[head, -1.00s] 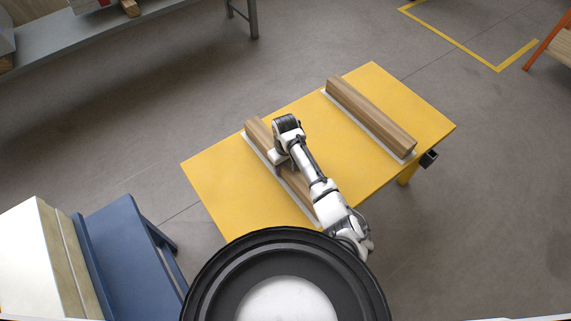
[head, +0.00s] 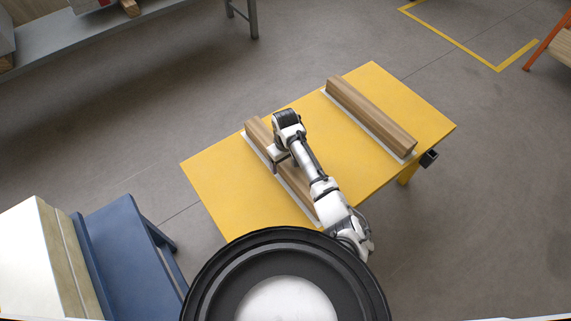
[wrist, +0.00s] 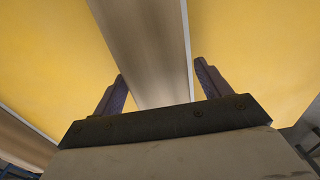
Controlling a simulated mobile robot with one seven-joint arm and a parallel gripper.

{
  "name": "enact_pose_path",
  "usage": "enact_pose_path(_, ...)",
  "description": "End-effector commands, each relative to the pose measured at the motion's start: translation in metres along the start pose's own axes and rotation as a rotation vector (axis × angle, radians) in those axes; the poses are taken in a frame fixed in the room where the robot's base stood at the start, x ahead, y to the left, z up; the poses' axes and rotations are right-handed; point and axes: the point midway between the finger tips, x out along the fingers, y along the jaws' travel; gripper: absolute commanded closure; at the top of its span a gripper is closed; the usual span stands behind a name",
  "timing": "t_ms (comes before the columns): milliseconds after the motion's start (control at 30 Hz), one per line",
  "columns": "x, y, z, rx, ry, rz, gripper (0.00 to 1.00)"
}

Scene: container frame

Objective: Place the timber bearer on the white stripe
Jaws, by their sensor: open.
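One timber bearer (head: 298,182), a long brown beam, lies along a white stripe (head: 252,146) on the left part of the yellow table. The stripe shows along its left side in the head view. My gripper (head: 279,160) is over this bearer, partly hidden by my arm. In the wrist view my gripper (wrist: 160,74) is open, one finger on each side of the bearer (wrist: 145,45), with gaps visible. The white stripe (wrist: 188,50) shows there along one edge. A second bearer (head: 370,114) lies along another white stripe (head: 355,124) on the right part.
The yellow table (head: 225,180) is bare between and beside the two bearers. A blue bench (head: 120,250) and a pale stacked block (head: 35,260) stand at the lower left. A grey shelf (head: 180,15) is at the upper left. Grey floor surrounds the table.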

Motion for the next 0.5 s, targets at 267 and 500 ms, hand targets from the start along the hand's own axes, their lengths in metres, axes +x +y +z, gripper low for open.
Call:
enact_pose_path(267, -0.06, 0.0, -0.001, -0.001, 0.004, 0.001, 0.24)
enact_pose_path(500, -0.094, 0.0, -0.001, 0.0, 0.002, 0.0, 0.24)
